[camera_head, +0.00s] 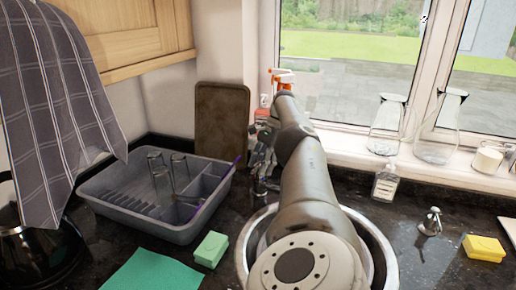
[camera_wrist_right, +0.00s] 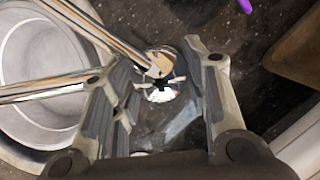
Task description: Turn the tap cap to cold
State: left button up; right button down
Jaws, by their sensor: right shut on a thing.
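The chrome tap shows in the right wrist view, with its spout pipes (camera_wrist_right: 95,40) running from upper left over the sink. Its round shiny tap cap (camera_wrist_right: 160,66) lies between the fingers of my right gripper (camera_wrist_right: 160,78). In the head view my right arm reaches over the sink to the back of the counter, and my right gripper (camera_head: 263,140) is at the tap there. The arm hides most of the tap, and the cap cannot be made out in that view. My left gripper is not in view.
A round sink (camera_head: 381,250) lies under my arm. A grey dish rack (camera_head: 140,212) with glasses stands left, beside a green sponge (camera_head: 211,249) and a green cloth (camera_head: 150,272). A brown board (camera_head: 221,118) leans behind. A soap bottle (camera_head: 385,183) and yellow sponge (camera_head: 484,247) are right.

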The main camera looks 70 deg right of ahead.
dwell(0.8)
jog(key=c, duration=0.8)
grip_release()
